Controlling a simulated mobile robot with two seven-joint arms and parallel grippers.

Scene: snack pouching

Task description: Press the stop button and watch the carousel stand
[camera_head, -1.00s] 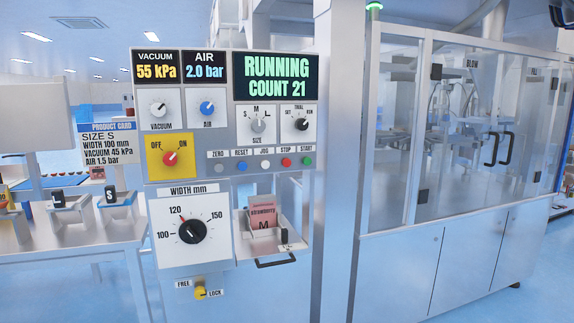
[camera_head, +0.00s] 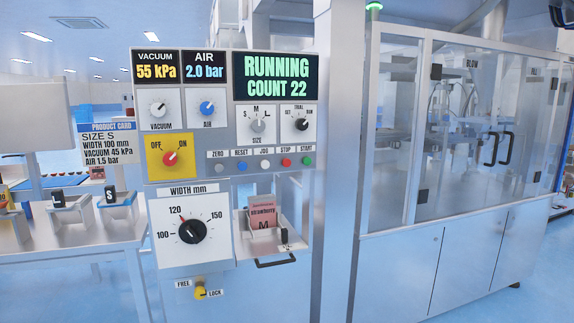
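The red stop button (camera_head: 286,162) sits in the button row on the grey control panel (camera_head: 230,185), under the label STOP, between the white JOG button (camera_head: 265,164) and the green START button (camera_head: 307,160). The display (camera_head: 276,77) above reads RUNNING, COUNT 22. The carousel machine (camera_head: 460,130) stands at the right behind clear doors; its inner parts are pale and hard to make out. A green lamp (camera_head: 374,6) is lit on top of its frame. Neither of my grippers is in view.
A drawer (camera_head: 268,250) below the panel holds a pink strawberry pouch (camera_head: 262,216) marked M and juts forward. A product card (camera_head: 108,145) reads size S. A table (camera_head: 90,240) with metal bins stands at the left. The floor is clear in front.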

